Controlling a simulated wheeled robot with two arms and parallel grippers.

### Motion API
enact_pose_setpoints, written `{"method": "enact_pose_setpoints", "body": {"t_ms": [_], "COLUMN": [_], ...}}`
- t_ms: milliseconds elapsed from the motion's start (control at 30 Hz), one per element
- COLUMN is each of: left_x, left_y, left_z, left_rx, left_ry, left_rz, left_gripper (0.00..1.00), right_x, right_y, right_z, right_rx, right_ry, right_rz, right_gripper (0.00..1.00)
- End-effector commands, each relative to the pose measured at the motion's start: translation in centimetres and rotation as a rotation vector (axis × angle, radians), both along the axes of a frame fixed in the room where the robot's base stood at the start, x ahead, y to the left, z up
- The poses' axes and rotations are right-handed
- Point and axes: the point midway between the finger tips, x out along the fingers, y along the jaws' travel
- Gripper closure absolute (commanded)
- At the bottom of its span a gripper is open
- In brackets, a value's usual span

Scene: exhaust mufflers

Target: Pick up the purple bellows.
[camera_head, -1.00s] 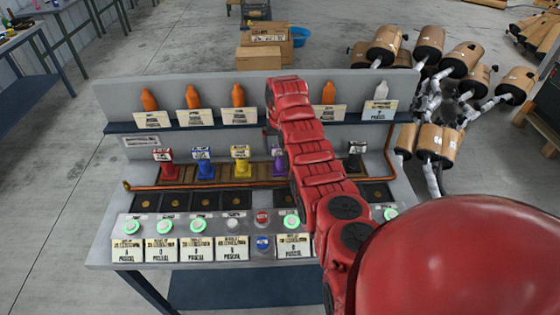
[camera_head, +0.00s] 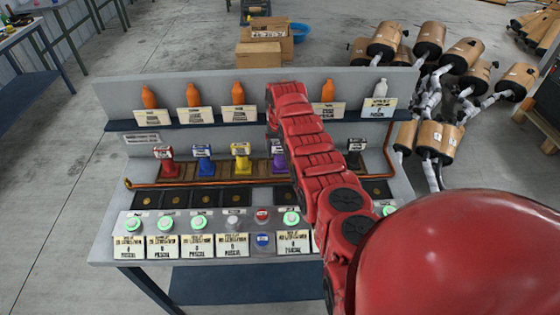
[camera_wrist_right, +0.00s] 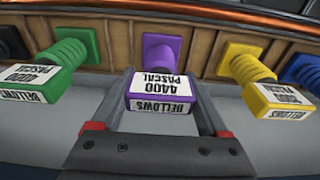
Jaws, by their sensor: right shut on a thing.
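The purple bellows (camera_head: 278,161) stands in the row on the bench, partly covered by my right arm. In the right wrist view its label block (camera_wrist_right: 160,92), reading "4400 Pascal" and "Bellows", faces me, and its square purple base meets the wooden rack. My right gripper (camera_wrist_right: 160,78) has a finger on each side of the bellows and is shut on it. In the head view my right arm's links hide the fingers. My left gripper is not in view.
The yellow bellows (camera_wrist_right: 256,75) and green bellows (camera_wrist_right: 58,65) flank the purple one closely. Red (camera_head: 169,160), blue (camera_head: 203,158) and black (camera_head: 356,155) bellows share the row. A shelf (camera_head: 200,122) with several bottles is behind; lit buttons (camera_head: 198,222) line the front.

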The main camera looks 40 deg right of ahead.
Motion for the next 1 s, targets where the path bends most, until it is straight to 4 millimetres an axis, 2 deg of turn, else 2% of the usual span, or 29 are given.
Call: {"method": "enact_pose_setpoints", "body": {"t_ms": [33,100,133,467,667,767,1000], "left_x": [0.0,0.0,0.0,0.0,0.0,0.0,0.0], "left_y": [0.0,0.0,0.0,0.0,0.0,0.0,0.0], "left_z": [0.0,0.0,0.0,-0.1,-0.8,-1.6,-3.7], "left_rx": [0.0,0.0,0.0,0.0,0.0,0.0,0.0], "left_ry": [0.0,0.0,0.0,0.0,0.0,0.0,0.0], "left_rz": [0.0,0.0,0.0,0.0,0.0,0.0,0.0], "left_gripper": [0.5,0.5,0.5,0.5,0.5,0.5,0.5], "right_x": [0.0,0.0,0.0,0.0,0.2,0.3,0.2], "right_y": [0.0,0.0,0.0,0.0,-0.1,-0.1,0.0], "right_z": [0.0,0.0,0.0,0.3,2.0,3.7,9.9], "right_rx": [0.0,0.0,0.0,-0.001,-0.002,-0.004,-0.003], "right_ry": [0.0,0.0,0.0,-0.001,-0.006,-0.009,-0.006], "right_rz": [0.0,0.0,0.0,0.0,-0.001,-0.001,0.001], "right_gripper": [0.85,0.97,1.0,1.0,1.0,1.0,1.0]}}
